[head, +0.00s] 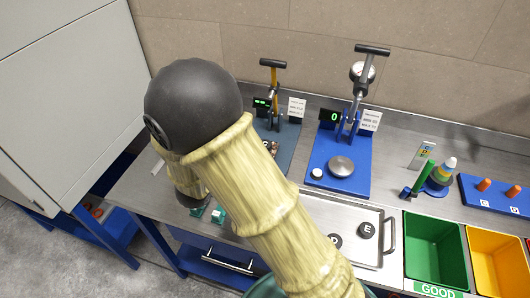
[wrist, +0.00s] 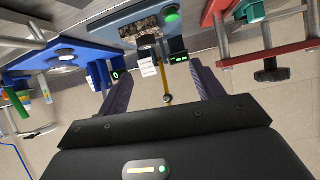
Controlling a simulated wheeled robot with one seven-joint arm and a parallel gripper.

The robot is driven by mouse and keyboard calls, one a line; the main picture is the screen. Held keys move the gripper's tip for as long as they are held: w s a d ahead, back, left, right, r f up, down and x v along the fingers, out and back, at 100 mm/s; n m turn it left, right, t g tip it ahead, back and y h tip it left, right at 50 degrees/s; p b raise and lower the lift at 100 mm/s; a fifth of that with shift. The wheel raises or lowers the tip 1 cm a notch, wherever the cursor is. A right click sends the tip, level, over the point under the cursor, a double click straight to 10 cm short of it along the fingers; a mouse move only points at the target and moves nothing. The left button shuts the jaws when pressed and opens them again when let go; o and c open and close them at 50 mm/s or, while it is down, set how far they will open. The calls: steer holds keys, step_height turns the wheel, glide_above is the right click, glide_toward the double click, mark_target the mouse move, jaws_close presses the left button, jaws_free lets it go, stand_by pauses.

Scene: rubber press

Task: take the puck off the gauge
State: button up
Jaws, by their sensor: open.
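My gripper (wrist: 163,70) is open in the wrist view, with nothing between its two dark fingers. In the head view my arm hides it. A grey-blue stand (head: 289,142) with a yellow lever (head: 274,85) and a lit display is partly behind my arm. In the wrist view this stand (wrist: 118,27) carries a speckled block, and its yellow lever (wrist: 166,78) shows between the fingers. A blue stand (head: 325,150) has a display reading 0 and a round metal plate (head: 341,166), which looks bare. I cannot tell which stand is the gauge. No puck shows clearly on either.
A metal tray (head: 383,222) holds a dark puck marked E (head: 367,230) and another dark puck (head: 335,241). Green (head: 432,213) and yellow (head: 478,236) bins stand at right. A red stand (wrist: 284,58) is at right in the wrist view.

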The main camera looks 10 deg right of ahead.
steer(key=shift+s+f+m+h, duration=0.45)
steer(key=shift+s+h, duration=0.35)
steer(key=shift+h, duration=0.3)
steer(key=p+x, duration=0.1)
steer(key=x, duration=1.1)
steer(key=shift+w+f, duration=0.1)
steer(key=shift+w, duration=0.05)
